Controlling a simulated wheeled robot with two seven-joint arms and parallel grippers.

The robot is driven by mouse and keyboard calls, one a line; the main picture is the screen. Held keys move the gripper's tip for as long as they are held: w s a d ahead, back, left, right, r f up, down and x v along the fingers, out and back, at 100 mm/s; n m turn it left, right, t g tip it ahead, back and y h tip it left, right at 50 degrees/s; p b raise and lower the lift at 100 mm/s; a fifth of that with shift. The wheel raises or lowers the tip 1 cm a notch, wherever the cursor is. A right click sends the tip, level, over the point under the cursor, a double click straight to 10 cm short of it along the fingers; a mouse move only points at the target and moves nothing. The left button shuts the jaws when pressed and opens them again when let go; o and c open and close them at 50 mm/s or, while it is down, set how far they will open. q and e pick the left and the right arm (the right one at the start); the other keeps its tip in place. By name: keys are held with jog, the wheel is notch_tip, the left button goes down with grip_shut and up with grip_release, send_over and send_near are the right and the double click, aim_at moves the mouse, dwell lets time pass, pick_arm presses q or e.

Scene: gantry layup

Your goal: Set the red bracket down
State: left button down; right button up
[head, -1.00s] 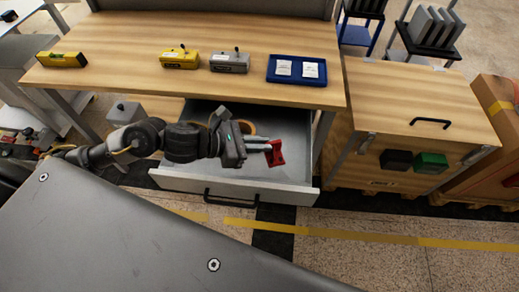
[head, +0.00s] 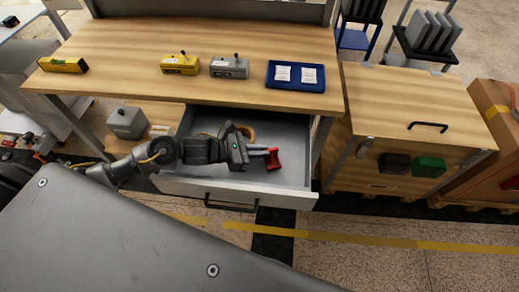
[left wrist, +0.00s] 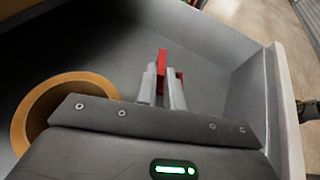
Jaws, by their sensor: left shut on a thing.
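The red bracket (head: 273,159) is held at the tips of my left gripper (head: 262,152), inside the open drawer (head: 296,172) under the workbench. In the left wrist view the red bracket (left wrist: 163,66) shows between the two grey fingers of my left gripper (left wrist: 164,82), which is shut on it. The drawer floor (left wrist: 110,55) lies beyond it. I cannot tell whether the bracket touches the floor. My right gripper is not in view.
A tan ring (left wrist: 50,105) lies in the drawer beside my left gripper. On the workbench (head: 130,40) above stand a yellow device (head: 180,65), a grey device (head: 229,68), a blue tray (head: 296,85) and a yellow level (head: 63,65). A wooden crate (head: 400,110) stands to the right.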

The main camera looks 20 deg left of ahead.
pick_arm(q)
jog(key=shift+f, duration=0.1)
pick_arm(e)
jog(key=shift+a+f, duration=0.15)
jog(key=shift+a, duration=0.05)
pick_arm(q)
jog(key=c, duration=1.5)
grip_release()
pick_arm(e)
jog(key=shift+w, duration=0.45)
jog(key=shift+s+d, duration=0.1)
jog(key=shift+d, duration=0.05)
